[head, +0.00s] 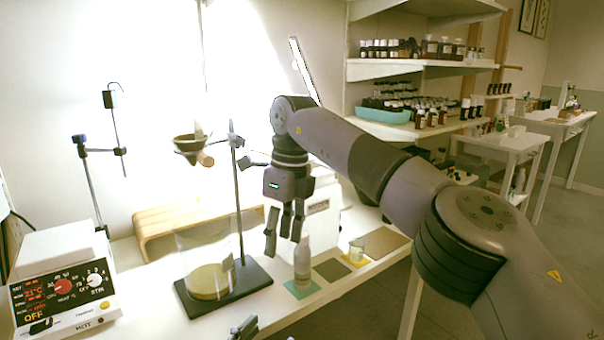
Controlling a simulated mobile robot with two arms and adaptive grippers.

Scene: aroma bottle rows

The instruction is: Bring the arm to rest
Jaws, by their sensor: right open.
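My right arm comes in from the right and bends down over the table. My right gripper (284,232) points downward, open and empty, with its fingertips above the table between the glass beaker and the pale bottle. The pale grey bottle (302,264) stands upright on a green mat (293,291), just right of and below the fingers; they look apart from it. A dark grey part at the bottom edge seems to be the tip of my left gripper (243,328); most of it is cut off.
A glass beaker (206,249) with yellowish content stands on a dark stand base (256,277). A hotplate (63,284) stands left. Shelves (418,67) hold many bottles.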

